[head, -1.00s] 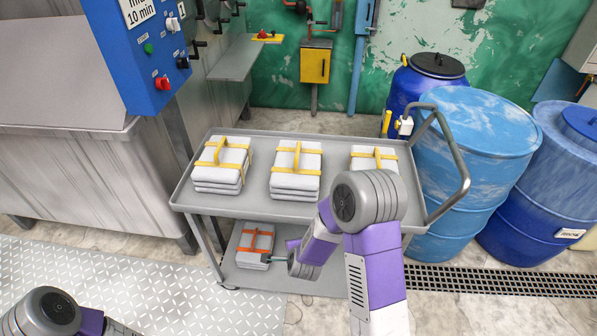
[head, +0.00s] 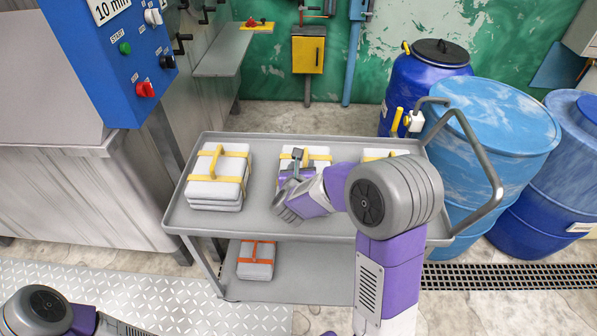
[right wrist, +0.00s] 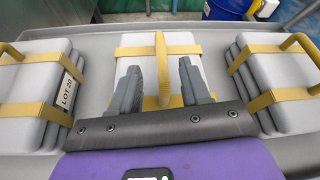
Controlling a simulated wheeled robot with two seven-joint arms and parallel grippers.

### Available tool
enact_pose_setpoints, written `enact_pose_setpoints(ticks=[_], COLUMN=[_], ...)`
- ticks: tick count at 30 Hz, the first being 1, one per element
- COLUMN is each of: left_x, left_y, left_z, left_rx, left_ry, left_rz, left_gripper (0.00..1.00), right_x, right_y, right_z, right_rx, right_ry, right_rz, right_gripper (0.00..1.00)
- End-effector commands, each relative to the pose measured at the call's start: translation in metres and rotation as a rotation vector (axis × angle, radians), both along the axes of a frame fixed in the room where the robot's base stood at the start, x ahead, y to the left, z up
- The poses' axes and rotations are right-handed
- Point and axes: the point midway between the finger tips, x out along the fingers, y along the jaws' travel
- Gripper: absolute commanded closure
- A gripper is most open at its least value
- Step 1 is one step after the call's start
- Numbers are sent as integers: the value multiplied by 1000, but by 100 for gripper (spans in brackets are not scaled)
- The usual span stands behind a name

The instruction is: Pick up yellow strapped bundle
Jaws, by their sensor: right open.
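Three grey-white bundles with yellow straps and raised yellow handles stand in a row on the cart's top shelf: a left one (head: 217,180), a middle one (head: 318,158) and a right one (head: 372,154). My right gripper (head: 296,160) is open at the middle bundle and partly hides it. In the right wrist view, the gripper's fingers (right wrist: 158,75) lie on either side of the middle bundle's yellow handle (right wrist: 162,60), not closed on it. My right arm hides part of the right bundle. My left arm shows at the lower left, but its gripper is out of view.
The grey cart (head: 262,220) has a raised rim and a handle at right. An orange-strapped bundle (head: 256,262) lies on its lower shelf. Blue barrels (head: 490,125) stand right of it. A blue control panel (head: 115,65) is at left. A LOT 20 label (right wrist: 67,92) marks the left bundle.

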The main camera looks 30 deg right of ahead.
Motion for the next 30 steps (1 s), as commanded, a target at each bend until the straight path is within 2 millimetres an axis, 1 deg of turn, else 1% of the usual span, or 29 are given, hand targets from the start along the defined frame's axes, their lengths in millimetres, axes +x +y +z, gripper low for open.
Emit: enact_pose_setpoints(ticks=[10, 14, 17, 23, 26, 30], left_x=[-1, -1, -1, -1, -1, -1], left_y=[0, 0, 0, 0, 0, 0], left_z=[-10, -11, -12, -11, -11, -11], left_rx=[0, 0, 0, 0, 0, 0], left_ry=[2, 1, 1, 1, 1, 1], left_rz=[0, 1, 1, 0, 0, 0], left_gripper=[57, 57, 57, 57, 57, 57], right_x=[33, 45, 49, 49, 49, 49], right_y=[-23, -31, -34, -34, -34, -34], right_z=[-25, -30, -32, -32, -32, -32], right_rx=[-4, -3, -2, -1, -1, -1], right_ry=[5, 4, 4, 4, 4, 4], right_rz=[1, 3, 3, 4, 4, 4], right_gripper=[53, 53, 53, 53, 67, 89])
